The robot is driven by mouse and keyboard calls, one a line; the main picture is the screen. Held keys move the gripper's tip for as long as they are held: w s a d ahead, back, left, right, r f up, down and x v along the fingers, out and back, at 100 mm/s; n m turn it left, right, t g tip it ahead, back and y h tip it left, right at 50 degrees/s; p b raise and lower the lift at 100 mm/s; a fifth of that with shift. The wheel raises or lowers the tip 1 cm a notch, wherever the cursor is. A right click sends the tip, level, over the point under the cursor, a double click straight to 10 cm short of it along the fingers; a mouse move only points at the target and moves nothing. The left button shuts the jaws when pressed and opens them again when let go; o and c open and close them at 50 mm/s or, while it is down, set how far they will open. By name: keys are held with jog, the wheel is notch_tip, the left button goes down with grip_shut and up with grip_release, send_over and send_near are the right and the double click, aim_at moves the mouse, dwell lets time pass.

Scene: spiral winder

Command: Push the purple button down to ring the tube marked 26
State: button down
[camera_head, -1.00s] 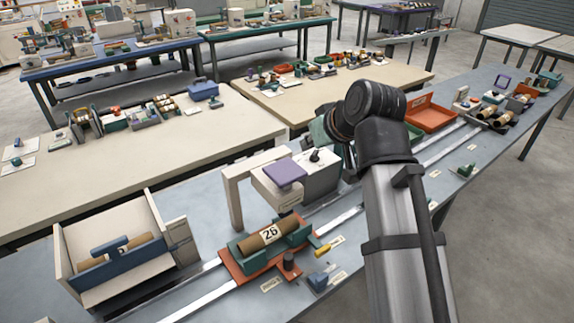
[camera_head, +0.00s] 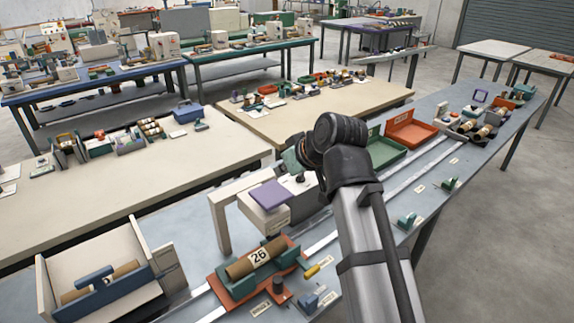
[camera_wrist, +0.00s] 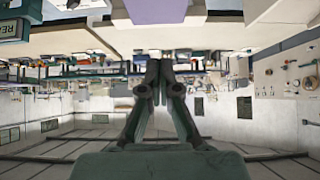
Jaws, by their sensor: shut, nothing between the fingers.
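The purple button (camera_head: 268,195) is a flat square pad on top of a white press under a beige arch. It stands raised above the tube marked 26 (camera_head: 254,262), a brown roll lying in a green cradle on an orange carriage (camera_head: 222,290). In the wrist view a purple surface (camera_wrist: 155,11), likely the button, shows at the top edge. My gripper (camera_wrist: 160,60) is shut and empty, its fingers together in the wrist view. In the head view my arm reaches behind and right of the button; the fingertips are mostly hidden, and I see no contact.
A beige open box (camera_head: 100,250) with another tube stands at the left. Rails (camera_head: 405,178) run along the grey-blue bench. A green tray (camera_head: 388,152) and an orange tray (camera_head: 412,133) stand right of my arm. A yellow handle (camera_head: 313,270) sits beside the carriage.

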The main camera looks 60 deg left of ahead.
jog(key=p, duration=0.2)
send_over(267, 191)
jog(key=d, duration=0.2)
jog(key=f, duration=0.4)
jog(key=shift+w+d+f, duration=0.1)
jog(key=shift+w+d, duration=0.1)
jog(key=shift+w, duration=0.1)
notch_tip(267, 191, down, 2)
jog(key=shift+d+f, duration=0.1)
jog(key=shift+d, duration=0.05)
jog(key=shift+f+p, duration=0.5)
jog(key=shift+f, duration=0.5)
